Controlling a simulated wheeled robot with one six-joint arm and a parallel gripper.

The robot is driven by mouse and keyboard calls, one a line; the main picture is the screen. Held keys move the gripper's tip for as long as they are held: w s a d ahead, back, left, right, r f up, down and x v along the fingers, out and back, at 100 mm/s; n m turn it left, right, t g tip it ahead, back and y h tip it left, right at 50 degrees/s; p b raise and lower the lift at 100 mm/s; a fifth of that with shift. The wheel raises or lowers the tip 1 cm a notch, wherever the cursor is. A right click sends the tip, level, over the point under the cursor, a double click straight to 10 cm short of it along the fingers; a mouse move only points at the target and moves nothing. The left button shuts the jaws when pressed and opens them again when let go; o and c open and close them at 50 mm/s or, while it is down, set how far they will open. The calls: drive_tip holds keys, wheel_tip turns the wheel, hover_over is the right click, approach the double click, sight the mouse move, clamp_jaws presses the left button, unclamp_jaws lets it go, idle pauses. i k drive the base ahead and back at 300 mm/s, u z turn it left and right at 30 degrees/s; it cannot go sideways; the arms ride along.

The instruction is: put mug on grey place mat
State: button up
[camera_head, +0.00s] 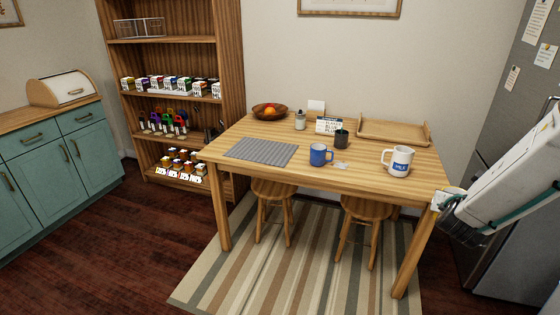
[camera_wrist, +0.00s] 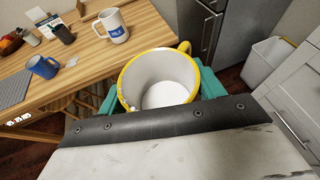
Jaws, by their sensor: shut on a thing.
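A white mug with a yellow rim and yellow handle (camera_wrist: 160,80) is between the teal fingers of my gripper (camera_wrist: 158,92), which is shut on it. I look down into its empty inside. In the head view my gripper (camera_head: 452,207) is at the right, beside the table's right end, with a bit of the mug (camera_head: 445,195) showing; the arm hides the rest. The grey place mat (camera_head: 262,151) lies bare on the table's left part. Its edge also shows at the far left of the wrist view (camera_wrist: 13,90).
On the wooden table (camera_head: 350,173) stand a blue mug (camera_head: 319,155), a white mug with a blue label (camera_head: 398,162), a dark cup (camera_head: 341,138), a fruit bowl (camera_head: 270,111) and a wooden tray (camera_head: 394,131). A fridge (camera_head: 510,90) stands at the right.

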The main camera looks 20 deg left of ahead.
sight(250, 149)
drive_tip(key=u, duration=1.2)
drive_tip(key=i, duration=1.3)
drive_tip(key=z, duration=0.55)
drive_tip(key=i, duration=0.55)
drive_tip(key=z, duration=0.55)
